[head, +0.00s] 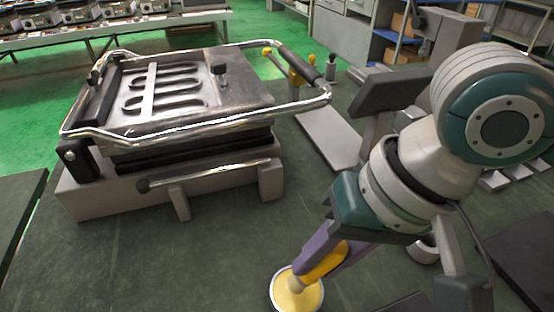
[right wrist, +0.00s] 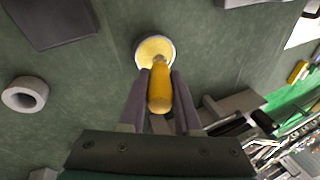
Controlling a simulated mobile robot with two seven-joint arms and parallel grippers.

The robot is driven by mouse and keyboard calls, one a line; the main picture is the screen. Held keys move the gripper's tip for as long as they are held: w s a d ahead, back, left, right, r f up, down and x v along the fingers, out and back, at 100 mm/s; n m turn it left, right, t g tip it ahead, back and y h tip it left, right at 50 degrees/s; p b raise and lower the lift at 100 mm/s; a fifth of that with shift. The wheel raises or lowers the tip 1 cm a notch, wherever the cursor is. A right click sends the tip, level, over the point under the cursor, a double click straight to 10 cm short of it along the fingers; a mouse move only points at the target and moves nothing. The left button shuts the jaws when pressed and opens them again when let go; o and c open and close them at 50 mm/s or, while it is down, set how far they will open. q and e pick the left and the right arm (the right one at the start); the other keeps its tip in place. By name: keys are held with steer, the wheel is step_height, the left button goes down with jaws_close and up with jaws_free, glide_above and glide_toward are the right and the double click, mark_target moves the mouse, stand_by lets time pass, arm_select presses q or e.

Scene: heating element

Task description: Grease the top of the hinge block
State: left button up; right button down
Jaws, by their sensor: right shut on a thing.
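My right gripper (head: 318,258) is shut on the yellow handle of a round-headed grease applicator (head: 297,292). Its pale-rimmed head has a yellow face and points down and away from the fingers, low in the head view. In the right wrist view the handle (right wrist: 159,92) lies between the two purple fingers. A press-like machine with a metal plate (head: 200,85) stands to the left. A black block (head: 75,154) at its front left corner, beside the chrome frame, looks like the hinge block; I cannot be sure. The gripper and applicator are well apart from it. My left gripper is not in view.
A chrome bar handle (head: 310,97) sticks out from the machine's right side. A dark slanted panel (head: 390,90) stands right of it. A grey ring (right wrist: 25,94) lies on the green-grey bench in the wrist view. The surface in front of the machine is clear.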

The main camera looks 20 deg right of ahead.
steer(key=shift+f, duration=0.15)
stand_by(0.5)
steer(key=shift+f, duration=0.45)
stand_by(1.6)
steer(key=shift+d+f, duration=0.1)
stand_by(0.7)
step_height(320, 180, up, 4)
steer(key=p, duration=0.5)
steer(key=shift+f, duration=0.15)
step_height(320, 180, up, 4)
steer(key=p, duration=0.4)
steer(key=shift+f, duration=0.2)
